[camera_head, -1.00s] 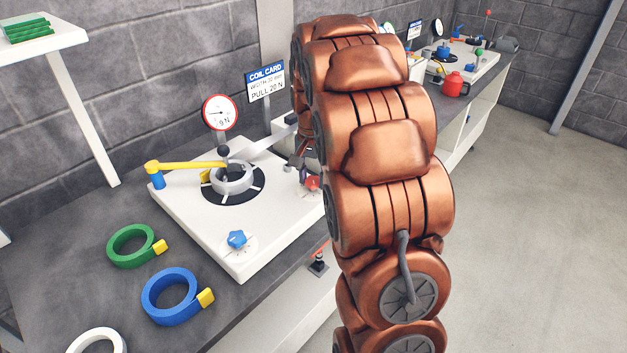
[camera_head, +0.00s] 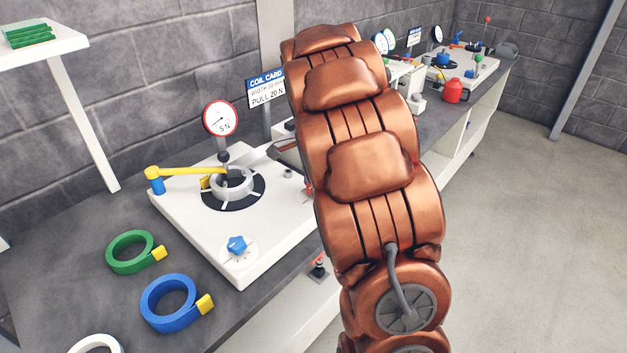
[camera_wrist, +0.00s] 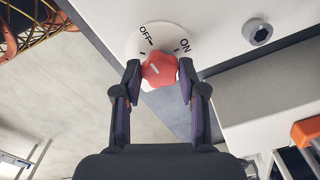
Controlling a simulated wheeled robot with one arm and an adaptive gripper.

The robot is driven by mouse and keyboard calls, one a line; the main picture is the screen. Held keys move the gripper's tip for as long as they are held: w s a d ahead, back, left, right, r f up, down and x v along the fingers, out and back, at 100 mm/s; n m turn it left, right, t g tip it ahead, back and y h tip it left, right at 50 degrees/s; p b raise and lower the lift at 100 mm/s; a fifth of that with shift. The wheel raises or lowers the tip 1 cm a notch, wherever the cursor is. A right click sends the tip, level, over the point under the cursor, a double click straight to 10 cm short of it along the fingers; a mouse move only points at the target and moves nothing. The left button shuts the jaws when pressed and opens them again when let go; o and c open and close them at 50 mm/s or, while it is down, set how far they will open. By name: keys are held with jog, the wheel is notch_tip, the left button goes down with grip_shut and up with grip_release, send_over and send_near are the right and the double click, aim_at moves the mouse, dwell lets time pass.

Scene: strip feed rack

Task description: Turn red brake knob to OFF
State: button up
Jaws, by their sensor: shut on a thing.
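The red brake knob (camera_wrist: 160,68) sits on a round white dial (camera_wrist: 135,42) marked OFF at upper left and ON at right in the wrist view. A pale mark shows on the knob's face; I cannot tell exactly which label it points to. My gripper (camera_wrist: 160,78) is shut on the knob, one dark finger on each side. In the head view my arm hides the gripper and most of the knob. The gauge (camera_head: 220,118) on the white machine plate (camera_head: 190,225) reads 5 N.
A yellow arm (camera_head: 195,171) reaches to a grey ring on the plate. A blue knob (camera_head: 237,244) sits near the plate's front corner. Green (camera_head: 118,265) and blue coils (camera_head: 150,310) lie on the table at left. A bolt (camera_wrist: 259,33) is beside the dial.

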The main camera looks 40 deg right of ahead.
jog(key=shift+m, duration=0.5)
jog(key=o, duration=1.1)
jog(key=shift+o, duration=0.2)
jog(key=shift+r, duration=0.15)
notch_tip(320, 180, up, 12)
dwell(0.4)
